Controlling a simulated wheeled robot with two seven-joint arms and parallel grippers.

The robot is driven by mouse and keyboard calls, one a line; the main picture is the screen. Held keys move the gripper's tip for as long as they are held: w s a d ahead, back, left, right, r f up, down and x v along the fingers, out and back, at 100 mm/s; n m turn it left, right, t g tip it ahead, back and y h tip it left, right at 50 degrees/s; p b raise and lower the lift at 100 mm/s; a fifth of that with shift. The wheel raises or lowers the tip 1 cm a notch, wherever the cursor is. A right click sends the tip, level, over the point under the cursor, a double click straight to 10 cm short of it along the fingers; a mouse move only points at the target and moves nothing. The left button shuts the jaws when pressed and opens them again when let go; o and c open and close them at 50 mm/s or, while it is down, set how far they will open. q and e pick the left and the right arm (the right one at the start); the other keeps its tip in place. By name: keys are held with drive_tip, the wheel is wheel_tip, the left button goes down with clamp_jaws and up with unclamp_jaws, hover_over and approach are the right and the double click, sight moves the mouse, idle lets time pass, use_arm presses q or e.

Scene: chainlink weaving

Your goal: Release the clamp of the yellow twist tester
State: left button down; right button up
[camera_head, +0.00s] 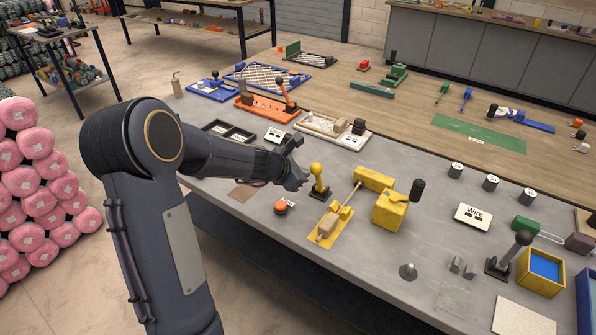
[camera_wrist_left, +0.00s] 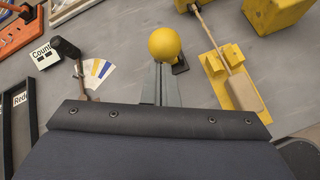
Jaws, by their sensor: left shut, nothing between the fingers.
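The yellow twist tester has a yellow base plate (camera_head: 322,241) carrying a wooden piece with a rod; the plate also shows in the left wrist view (camera_wrist_left: 219,83). A yellow box (camera_head: 388,212) with a black-knobbed lever (camera_head: 417,190) stands to its right, and a yellow block (camera_head: 374,179) is behind. A yellow ball knob (camera_head: 317,169) stands upright on a dark base left of the plate; the ball (camera_wrist_left: 167,44) is just beyond my fingertips in the left wrist view. My left gripper (camera_head: 303,181) is shut and empty beside this knob. Whether they touch is unclear.
A round orange-topped item (camera_head: 281,207) lies in front of my left gripper. Dark trays (camera_head: 229,132) and an orange fixture (camera_head: 267,108) are behind. A grey cone (camera_head: 407,271) stands at the front right. The table between the cone and the yellow plate is clear.

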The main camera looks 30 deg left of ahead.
use_arm(q)
drive_tip(key=w+r+p, duration=0.1)
drive_tip(key=w, duration=0.2)
drive_tip(key=shift+d+r+p, duration=0.15)
drive_tip(key=shift+r+p, duration=0.2)
drive_tip(key=shift+r, duration=0.05)
drive_tip(key=shift+w+r, duration=0.1)
drive_tip(key=shift+r, duration=0.05)
